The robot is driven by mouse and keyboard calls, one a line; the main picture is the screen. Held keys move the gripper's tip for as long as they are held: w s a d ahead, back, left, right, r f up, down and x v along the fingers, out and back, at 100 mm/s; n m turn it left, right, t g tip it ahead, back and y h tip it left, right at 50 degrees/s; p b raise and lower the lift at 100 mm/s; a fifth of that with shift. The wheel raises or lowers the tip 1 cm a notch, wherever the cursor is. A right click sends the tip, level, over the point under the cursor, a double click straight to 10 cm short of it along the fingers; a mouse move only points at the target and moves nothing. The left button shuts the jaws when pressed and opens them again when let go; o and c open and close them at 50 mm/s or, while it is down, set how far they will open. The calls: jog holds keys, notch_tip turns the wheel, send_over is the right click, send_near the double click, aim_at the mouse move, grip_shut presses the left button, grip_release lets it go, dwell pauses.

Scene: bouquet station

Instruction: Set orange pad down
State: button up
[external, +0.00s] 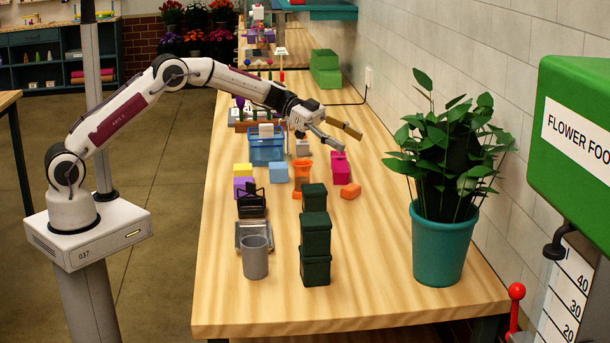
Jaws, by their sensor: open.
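An orange pad (350,191), a small flat block, rests on the wooden table at the right of the group of coloured blocks. It lies just in front of a pink block (340,168); whether the two touch I cannot tell. My gripper (347,141) is open, its two fingers spread, and nothing shows between them. It hangs over the table, above and behind the pink block and the orange pad in the picture, apart from the pad.
An orange vase (302,178) and a blue block (278,172) stand left of the pad. A blue basket (267,148) is behind. Dark green stacked boxes (315,235) stand in front. A potted plant (443,240) is at the right. Table is clear between pad and plant.

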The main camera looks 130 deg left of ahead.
jog(key=w+d+r+y, duration=0.1)
jog(key=w+d+r, duration=0.2)
jog(key=r, duration=0.2)
jog(key=w+d+r+n+t+y, duration=0.1)
jog(key=w+d+r+y, duration=0.1)
jog(key=d+r, duration=0.3)
jog(key=w+d+r+y, duration=0.1)
jog(key=w+d+r, duration=0.15)
jog(key=r, duration=0.35)
jog(key=s+d+r+n+g+y, duration=0.2)
jog(key=d+r, duration=0.5)
jog(key=d, duration=0.6)
jog(key=s+d+f+m+g+h, duration=0.1)
jog(key=s+d+f+g+h, duration=0.1)
jog(key=s+d+f, duration=0.4)
jog(key=s+d+f+m+g+h, duration=0.1)
jog(key=s+d+f, duration=0.6)
jog(key=s+d, duration=1)
jog(key=s+d+f+m+g+h, duration=0.1)
jog(key=s+d+f+g+h, duration=0.3)
jog(key=s+d, duration=0.7)
jog(key=d+f, duration=0.2)
jog(key=d, duration=0.2)
jog(key=shift+s+f, duration=0.2)
jog(key=shift+s, duration=0.05)
